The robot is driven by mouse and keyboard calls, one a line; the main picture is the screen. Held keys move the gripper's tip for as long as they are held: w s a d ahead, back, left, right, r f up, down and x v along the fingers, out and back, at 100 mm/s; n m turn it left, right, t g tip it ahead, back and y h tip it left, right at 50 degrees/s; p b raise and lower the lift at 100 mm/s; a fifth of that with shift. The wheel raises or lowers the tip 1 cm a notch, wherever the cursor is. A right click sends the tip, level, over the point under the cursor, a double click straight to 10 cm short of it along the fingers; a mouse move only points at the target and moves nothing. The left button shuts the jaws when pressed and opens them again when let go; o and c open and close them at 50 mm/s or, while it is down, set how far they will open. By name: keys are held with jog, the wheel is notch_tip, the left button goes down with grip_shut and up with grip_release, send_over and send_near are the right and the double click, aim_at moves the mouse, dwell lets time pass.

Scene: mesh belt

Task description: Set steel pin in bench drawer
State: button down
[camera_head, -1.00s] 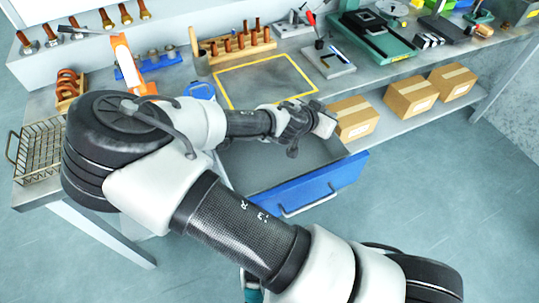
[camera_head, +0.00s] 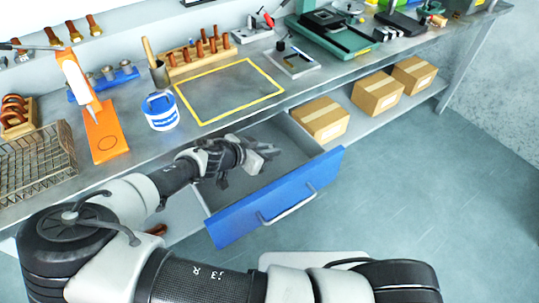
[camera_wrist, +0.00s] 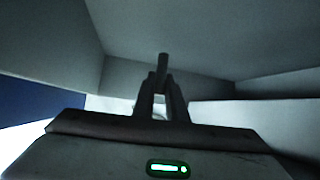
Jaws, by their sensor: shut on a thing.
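The bench drawer (camera_head: 280,200) has a blue front with a pale bar handle and is pulled open below the bench edge. My gripper (camera_wrist: 161,92) is inside the drawer's opening, as the walls around it in the wrist view show. It is shut on the steel pin (camera_wrist: 162,63), a short dark grey rod whose end sticks out beyond the fingertips. In the head view my wrist and hand hide the fingertips and the pin. I cannot tell whether the pin touches the drawer floor.
Above the drawer, the bench carries a blue and white tin (camera_head: 160,112), an orange tool (camera_head: 104,135), a wire basket (camera_head: 35,165) and a yellow-outlined area (camera_head: 230,90) that is empty. Cardboard boxes (camera_head: 320,118) stand on the shelf right of the drawer.

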notch_tip(320, 180, down, 2)
jog(key=shift+f, duration=0.15)
jog(key=c, duration=1.8)
grip_release()
jog(key=shift+o, duration=0.2)
jog(key=p+v, duration=0.1)
jog(key=v, duration=1.1)
jog(key=shift+w+d, duration=0.1)
